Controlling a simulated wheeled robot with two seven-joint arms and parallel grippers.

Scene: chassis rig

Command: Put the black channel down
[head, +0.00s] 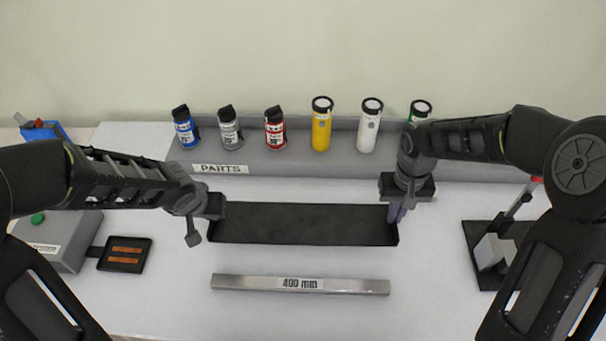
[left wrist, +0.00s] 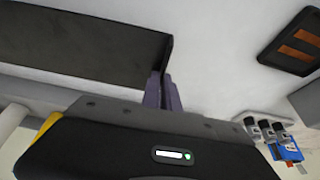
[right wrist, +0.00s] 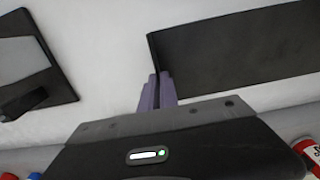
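The black channel (head: 300,224) is a long, shallow, open trough lying level across the middle of the white table, left to right. It also shows in the left wrist view (left wrist: 80,45) and the right wrist view (right wrist: 240,50). My left gripper (left wrist: 163,90) has its purple fingers close together on the channel's left end wall. My right gripper (right wrist: 157,92) has its fingers closed on the right end wall. In the head view my left fingertips are mostly hidden; the right ones (head: 396,213) show. I cannot tell whether the channel touches the table.
A silver bar marked 400 mm (head: 300,284) lies in front of the channel. Behind stands a grey parts rack (head: 290,163) with several bottles and capped tubes. A grey box (head: 60,240) and black tray (head: 125,254) are at left; a black stand (head: 490,250) is at right.

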